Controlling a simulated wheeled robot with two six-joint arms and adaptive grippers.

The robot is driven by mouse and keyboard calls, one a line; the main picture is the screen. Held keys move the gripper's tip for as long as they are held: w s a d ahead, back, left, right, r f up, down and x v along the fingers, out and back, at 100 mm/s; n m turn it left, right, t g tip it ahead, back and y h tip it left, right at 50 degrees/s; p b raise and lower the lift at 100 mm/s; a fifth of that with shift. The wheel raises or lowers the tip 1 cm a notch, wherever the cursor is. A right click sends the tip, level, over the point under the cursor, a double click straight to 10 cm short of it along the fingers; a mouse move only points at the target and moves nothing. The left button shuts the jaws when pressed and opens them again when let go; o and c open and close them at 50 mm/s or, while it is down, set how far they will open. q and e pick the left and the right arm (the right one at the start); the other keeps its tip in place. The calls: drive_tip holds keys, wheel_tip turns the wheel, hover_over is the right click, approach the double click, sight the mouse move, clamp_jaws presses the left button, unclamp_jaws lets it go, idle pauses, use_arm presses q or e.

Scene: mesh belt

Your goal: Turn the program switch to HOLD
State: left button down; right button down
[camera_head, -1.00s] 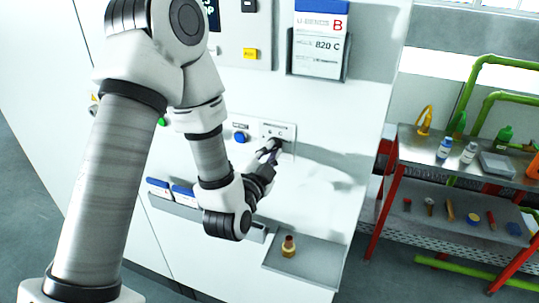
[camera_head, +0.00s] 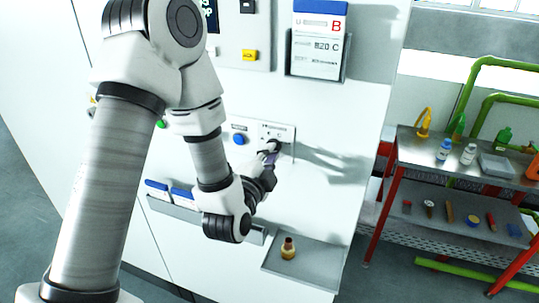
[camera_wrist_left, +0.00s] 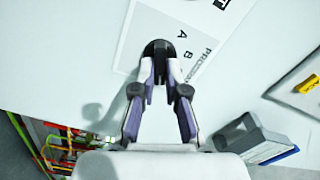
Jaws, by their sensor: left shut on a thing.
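The program switch (camera_wrist_left: 158,48) is a black knob on a white label plate in the left wrist view, with the letters A and B and part of the word PROGRAM beside it. In the head view its plate (camera_head: 284,131) sits on the white cabinet front, right of a blue button. My left gripper (camera_wrist_left: 160,72) is shut on the switch knob, with a fingertip on each side of it. In the head view the left gripper (camera_head: 271,150) reaches the plate and hides part of the knob. The HOLD marking is not readable. My right gripper is not in view.
A blue button (camera_head: 239,138) is just left of the plate. A card holder (camera_head: 318,40) is above. A grey shelf (camera_head: 310,265) with a brass-coloured fitting (camera_head: 288,248) is below. A red-framed bench (camera_head: 400,165) with bottles and tools stands right.

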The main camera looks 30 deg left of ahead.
use_arm(q)
drive_tip(key=c, duration=1.2)
unclamp_jaws()
drive_tip(key=shift+w+a+r, duration=0.1)
drive_tip(key=shift+w+r, duration=0.05)
drive_tip(key=shift+w+a+f, duration=0.1)
drive_tip(key=shift+f, duration=0.1)
